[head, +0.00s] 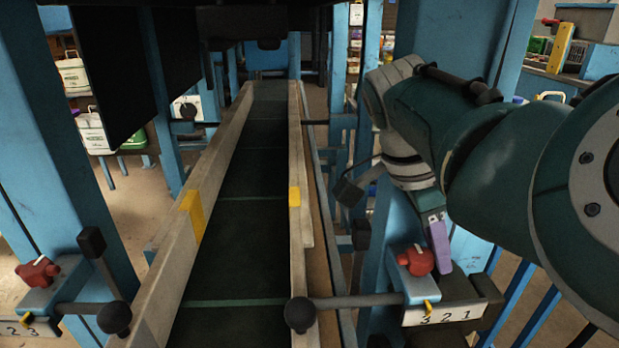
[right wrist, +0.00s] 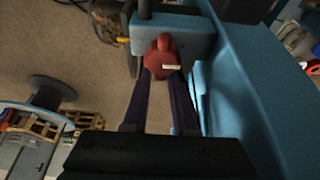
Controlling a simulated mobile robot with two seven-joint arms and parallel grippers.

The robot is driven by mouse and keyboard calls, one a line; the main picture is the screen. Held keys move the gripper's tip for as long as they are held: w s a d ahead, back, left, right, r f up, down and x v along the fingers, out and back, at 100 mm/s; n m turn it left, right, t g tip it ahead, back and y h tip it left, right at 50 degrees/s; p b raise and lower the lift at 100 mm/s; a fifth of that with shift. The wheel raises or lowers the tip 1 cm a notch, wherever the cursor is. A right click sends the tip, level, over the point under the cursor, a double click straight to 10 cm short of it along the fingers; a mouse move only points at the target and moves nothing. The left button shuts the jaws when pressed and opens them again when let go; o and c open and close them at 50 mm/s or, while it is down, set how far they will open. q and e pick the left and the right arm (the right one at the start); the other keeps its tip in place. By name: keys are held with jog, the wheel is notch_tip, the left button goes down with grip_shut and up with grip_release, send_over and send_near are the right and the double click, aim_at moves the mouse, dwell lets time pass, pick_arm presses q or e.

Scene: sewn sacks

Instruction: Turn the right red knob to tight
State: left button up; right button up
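The right red knob (head: 416,260) sits on a blue block on the right side of the conveyor. It has a small white mark on it. In the right wrist view the knob (right wrist: 160,62) lies at the fingertips, roughly centred between them. My right gripper (head: 440,246) reaches down from above, with one purple finger showing just right of the knob. In the right wrist view its two fingers (right wrist: 162,78) are spread on either side of the knob's near edge. I cannot tell whether they touch it. My left gripper is not in view.
A white number plate (head: 443,314) and a rod with a black ball end (head: 301,314) are close below the right knob. Another red knob (head: 37,271) is at the far left. The conveyor belt (head: 240,255) between the rails is empty. A blue post (right wrist: 245,90) stands close right of the fingers.

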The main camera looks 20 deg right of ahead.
aim_at(407, 256)
jog(key=shift+o, duration=1.3)
jog(key=shift+r, duration=0.1)
jog(key=p+v, duration=0.1)
jog(key=v, duration=0.9)
